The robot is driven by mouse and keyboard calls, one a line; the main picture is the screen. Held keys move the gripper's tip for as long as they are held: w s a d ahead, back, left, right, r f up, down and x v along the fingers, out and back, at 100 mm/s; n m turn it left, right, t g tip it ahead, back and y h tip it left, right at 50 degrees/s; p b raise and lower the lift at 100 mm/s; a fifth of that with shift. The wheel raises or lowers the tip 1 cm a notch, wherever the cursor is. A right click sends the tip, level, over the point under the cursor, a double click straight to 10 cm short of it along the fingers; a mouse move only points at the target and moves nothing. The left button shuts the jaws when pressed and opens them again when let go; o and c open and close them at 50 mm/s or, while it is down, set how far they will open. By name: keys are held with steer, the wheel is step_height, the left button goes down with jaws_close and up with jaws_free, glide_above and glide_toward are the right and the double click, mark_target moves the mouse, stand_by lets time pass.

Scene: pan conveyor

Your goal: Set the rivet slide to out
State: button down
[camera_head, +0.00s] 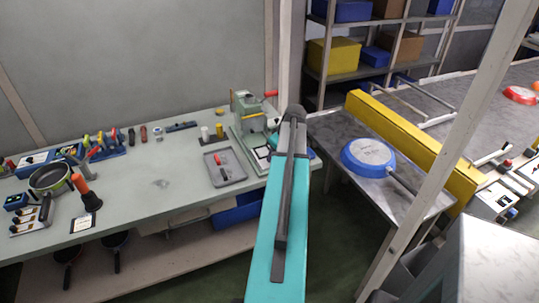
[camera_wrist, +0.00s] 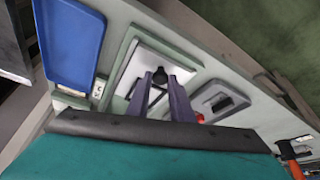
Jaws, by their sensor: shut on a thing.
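A pale green press (camera_head: 247,112) with a red-tipped lever stands at the right end of the bench. Its green base carries a white plate (camera_head: 262,153), partly hidden by my arm. In the wrist view the white plate (camera_wrist: 130,72) lies on the green base, with a black knob (camera_wrist: 160,74) at its edge. I take this knob to be the rivet slide's. My gripper (camera_wrist: 159,82) has its two fingers on either side of the knob and is shut on it. The fingertips are hidden in the head view. The slide's marks cannot be read.
A grey tray (camera_head: 224,171) with a red item lies left of the press; it also shows in the wrist view (camera_wrist: 220,99). Small cylinders stand close by. A blue pan (camera_head: 368,154) sits on the right table beside a yellow barrier (camera_head: 412,141). The bench middle is mostly clear.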

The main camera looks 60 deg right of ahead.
steer(key=shift+s+a, duration=0.15)
steer(key=c, duration=1.6)
jaws_free()
steer(key=shift+s, duration=0.1)
steer(key=shift+r, duration=0.15)
steer(key=shift+b+v, duration=1.6)
steer(key=shift+v, duration=5.15)
